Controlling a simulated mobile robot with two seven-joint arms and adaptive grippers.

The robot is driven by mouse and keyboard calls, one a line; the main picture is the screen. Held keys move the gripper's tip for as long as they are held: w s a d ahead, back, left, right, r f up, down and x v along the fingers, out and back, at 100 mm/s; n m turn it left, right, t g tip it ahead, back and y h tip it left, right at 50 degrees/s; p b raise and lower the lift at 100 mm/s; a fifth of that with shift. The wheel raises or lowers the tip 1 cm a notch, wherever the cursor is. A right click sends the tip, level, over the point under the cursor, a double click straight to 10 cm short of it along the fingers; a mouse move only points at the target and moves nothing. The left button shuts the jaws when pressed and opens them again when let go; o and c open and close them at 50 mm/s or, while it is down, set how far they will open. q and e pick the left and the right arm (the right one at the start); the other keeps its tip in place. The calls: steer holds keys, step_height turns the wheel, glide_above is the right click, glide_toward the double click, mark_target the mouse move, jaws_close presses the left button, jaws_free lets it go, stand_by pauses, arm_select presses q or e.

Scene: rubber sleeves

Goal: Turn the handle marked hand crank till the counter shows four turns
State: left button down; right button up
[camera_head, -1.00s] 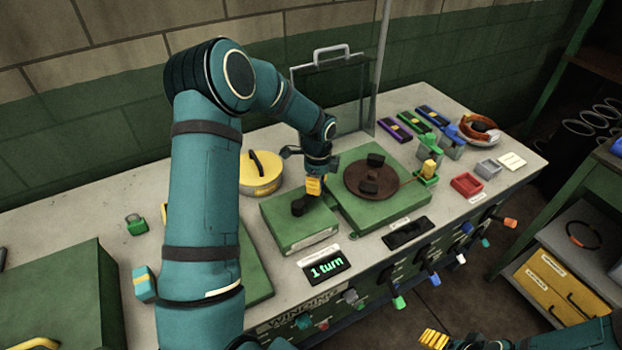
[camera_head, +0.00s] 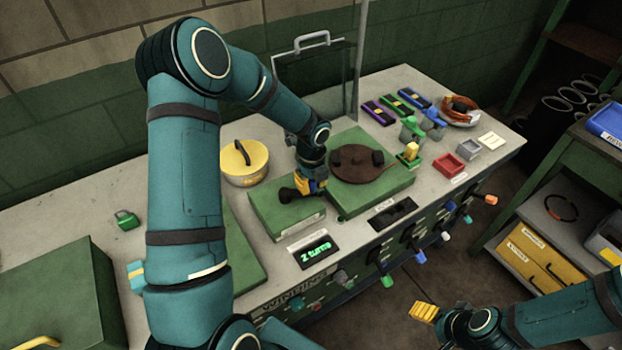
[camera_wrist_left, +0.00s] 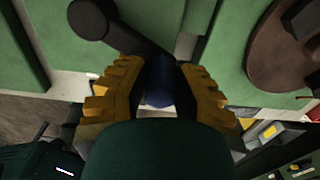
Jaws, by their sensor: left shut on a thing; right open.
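The hand crank's black arm (camera_head: 287,194) sits on top of a low green box (camera_head: 280,220). In the left wrist view the black crank arm (camera_wrist_left: 118,28) runs from a round hub at upper left to a dark handle (camera_wrist_left: 158,85) between the yellow fingers. My left gripper (camera_head: 314,186) points down and is shut on that handle; the label is not readable. The counter (camera_head: 314,250) in front of the box reads 2 turns in green. My right gripper (camera_head: 424,312), at lower right away from the bench, is open and empty.
A brown disc (camera_head: 358,172) with dark blocks lies on a green box right of the crank. A yellow round tin (camera_head: 244,162) stands behind left. A clear panel (camera_head: 318,95) stands at the back. Several coloured levers line the bench front. A red tray (camera_head: 449,164) sits right.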

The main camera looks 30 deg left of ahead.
arm_select(q)
steer(key=shift+s+d+f, duration=0.1)
steer(key=shift+s, duration=0.15)
stand_by(0.3)
steer(key=c, duration=0.7)
jaws_free()
step_height(320, 180, up, 12)
steer(key=shift+r, duration=0.1)
stand_by(2.2)
